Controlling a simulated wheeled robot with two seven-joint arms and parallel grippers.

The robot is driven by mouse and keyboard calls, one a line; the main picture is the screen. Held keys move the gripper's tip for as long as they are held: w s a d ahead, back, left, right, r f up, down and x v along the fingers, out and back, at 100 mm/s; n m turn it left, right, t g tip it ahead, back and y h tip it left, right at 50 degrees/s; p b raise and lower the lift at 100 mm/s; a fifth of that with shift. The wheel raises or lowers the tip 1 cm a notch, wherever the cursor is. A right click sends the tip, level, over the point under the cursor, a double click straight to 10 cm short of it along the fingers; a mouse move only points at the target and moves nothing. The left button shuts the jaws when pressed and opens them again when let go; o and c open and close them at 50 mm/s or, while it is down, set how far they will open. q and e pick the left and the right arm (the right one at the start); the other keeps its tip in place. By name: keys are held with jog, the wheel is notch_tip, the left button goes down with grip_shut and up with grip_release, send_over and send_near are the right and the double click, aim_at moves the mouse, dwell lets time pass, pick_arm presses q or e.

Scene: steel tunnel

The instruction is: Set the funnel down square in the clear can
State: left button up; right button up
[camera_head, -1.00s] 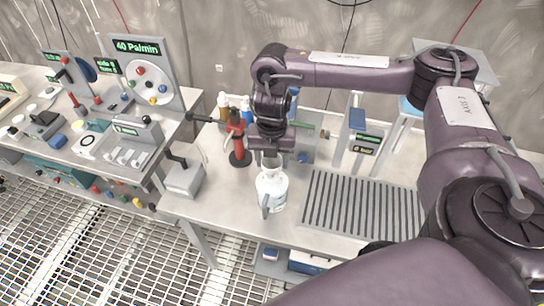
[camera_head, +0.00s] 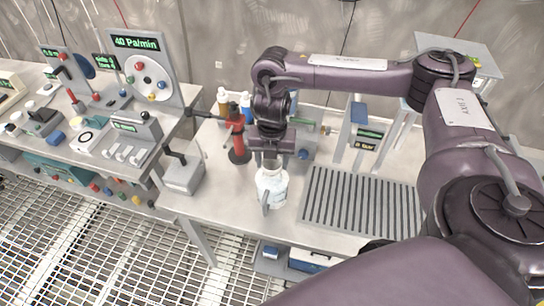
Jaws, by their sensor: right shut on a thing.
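The clear can (camera_head: 272,188) stands upright on the front of the grey workbench, with a pale label and a grey handle-like part at its front. My right gripper (camera_head: 271,160) points down directly above the can's mouth. It is shut on the funnel (camera_head: 270,164), of which only a small pale part shows between the fingers and the can's top. The funnel's spout is hidden, and I cannot tell whether it sits square or touches the rim. My left gripper is not in view.
A red and black stand (camera_head: 237,140) and several bottles are behind and left of the can. A grey lever box (camera_head: 183,175) stands to the left. A slatted grate (camera_head: 362,203) lies to the right. A small display stand (camera_head: 368,140) is behind the grate.

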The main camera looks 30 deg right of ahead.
jog(key=shift+f, duration=0.1)
dwell(0.3)
dwell(0.4)
jog(key=o, duration=1.1)
jog(key=shift+c, duration=0.2)
jog(key=shift+o, duration=0.2)
jog(key=o, duration=0.5)
jog(key=shift+c, duration=0.2)
